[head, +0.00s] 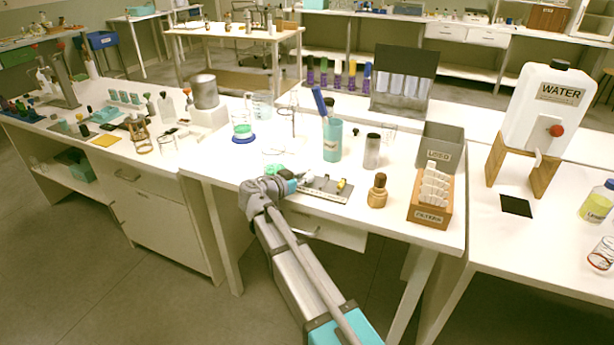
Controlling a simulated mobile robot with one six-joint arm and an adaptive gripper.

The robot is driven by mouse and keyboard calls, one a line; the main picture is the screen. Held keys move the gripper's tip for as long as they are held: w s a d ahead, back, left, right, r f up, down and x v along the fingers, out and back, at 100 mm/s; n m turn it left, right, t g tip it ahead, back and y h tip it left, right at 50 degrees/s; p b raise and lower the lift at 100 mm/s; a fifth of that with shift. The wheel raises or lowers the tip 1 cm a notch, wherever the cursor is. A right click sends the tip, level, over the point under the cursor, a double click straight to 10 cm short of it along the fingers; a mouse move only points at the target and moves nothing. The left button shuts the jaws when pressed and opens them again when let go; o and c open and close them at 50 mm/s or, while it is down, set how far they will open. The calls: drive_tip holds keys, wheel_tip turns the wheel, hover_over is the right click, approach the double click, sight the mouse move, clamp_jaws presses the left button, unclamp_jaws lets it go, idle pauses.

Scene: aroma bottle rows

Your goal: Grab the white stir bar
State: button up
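My arm reaches up from the bottom of the head view, and my gripper (304,179) is at the front edge of the middle table, over the left end of a flat grey tray (334,196). Small pieces lie on the tray, among them a yellow and dark one (341,185) to the right of my gripper. A small pale shape shows right by the fingertips, but I cannot tell whether it is the white stir bar or part of my gripper. The fingers are too small to tell whether they are open or shut.
To the right are a brown bottle (377,192), a wooden filter box (430,213) and a grey "USED" bin (441,147). Glassware stands to the left and behind.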

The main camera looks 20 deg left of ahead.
sight(304, 177)
clamp_jaws()
drive_tip(key=shift+r, duration=0.1)
drive_tip(key=shift+s+r+p, duration=0.2)
drive_tip(key=shift+r+p, duration=0.2)
drive_tip(key=shift+p, duration=0.1)
wheel_tip(304, 177, up, 6)
drive_tip(key=p, duration=0.6)
drive_tip(key=s+a, duration=0.1)
drive_tip(key=s, duration=1.8)
drive_tip(key=shift+s+a, duration=0.25)
